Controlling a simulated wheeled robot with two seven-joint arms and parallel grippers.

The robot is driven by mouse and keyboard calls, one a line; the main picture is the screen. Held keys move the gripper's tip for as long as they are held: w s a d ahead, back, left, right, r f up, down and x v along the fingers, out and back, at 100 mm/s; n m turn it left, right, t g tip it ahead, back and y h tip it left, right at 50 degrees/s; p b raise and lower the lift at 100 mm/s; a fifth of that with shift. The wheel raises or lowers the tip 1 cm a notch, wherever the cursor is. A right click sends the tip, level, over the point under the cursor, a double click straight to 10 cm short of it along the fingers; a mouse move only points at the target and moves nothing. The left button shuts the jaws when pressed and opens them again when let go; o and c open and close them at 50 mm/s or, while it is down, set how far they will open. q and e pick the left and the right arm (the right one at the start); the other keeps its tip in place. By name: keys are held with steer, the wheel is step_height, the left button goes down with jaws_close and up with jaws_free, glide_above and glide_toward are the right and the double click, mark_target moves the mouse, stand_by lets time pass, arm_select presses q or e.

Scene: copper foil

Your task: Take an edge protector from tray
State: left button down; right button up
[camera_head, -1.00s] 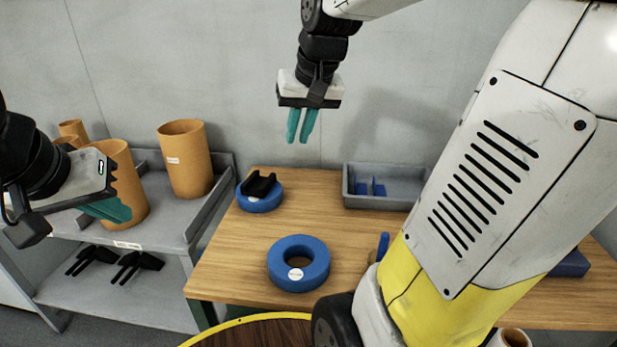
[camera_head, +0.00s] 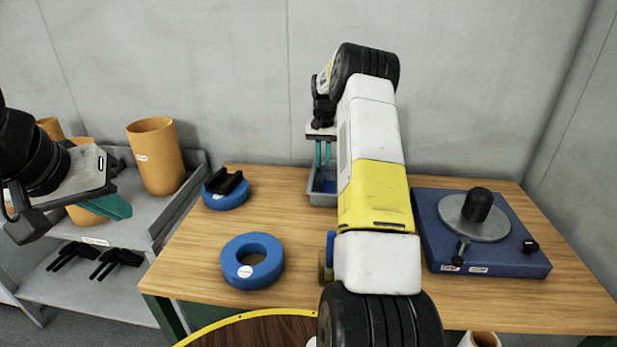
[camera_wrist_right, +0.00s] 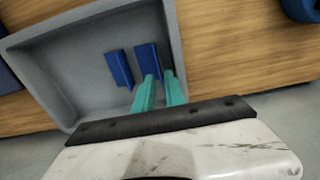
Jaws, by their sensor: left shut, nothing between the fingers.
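The grey tray (camera_head: 322,199) stands at the back of the wooden table, mostly hidden behind my right arm in the head view. The right wrist view shows the tray (camera_wrist_right: 62,75) with two small blue edge protectors, one on the left (camera_wrist_right: 119,68) and one on the right (camera_wrist_right: 148,60). My right gripper (camera_head: 323,163) points down over the tray. Its teal fingers (camera_wrist_right: 158,77) are apart and empty, with the tips close to the right edge protector; whether they touch it I cannot tell. My left gripper (camera_head: 122,208) is shut and empty at the far left, by the grey cart.
A blue ring (camera_head: 228,268) lies at the table's front left, and another blue ring (camera_head: 226,203) behind it carries a black part (camera_head: 226,183). A blue base (camera_head: 500,258) with a grey disc stands right. Orange cylinders (camera_head: 156,155) stand on the cart (camera_head: 193,180).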

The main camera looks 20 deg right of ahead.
mark_target(327, 186)
steer(key=f, duration=0.7)
steer(key=shift+s+f, duration=0.1)
steer(key=shift+s, duration=0.2)
steer(key=shift+c, duration=0.4)
jaws_close()
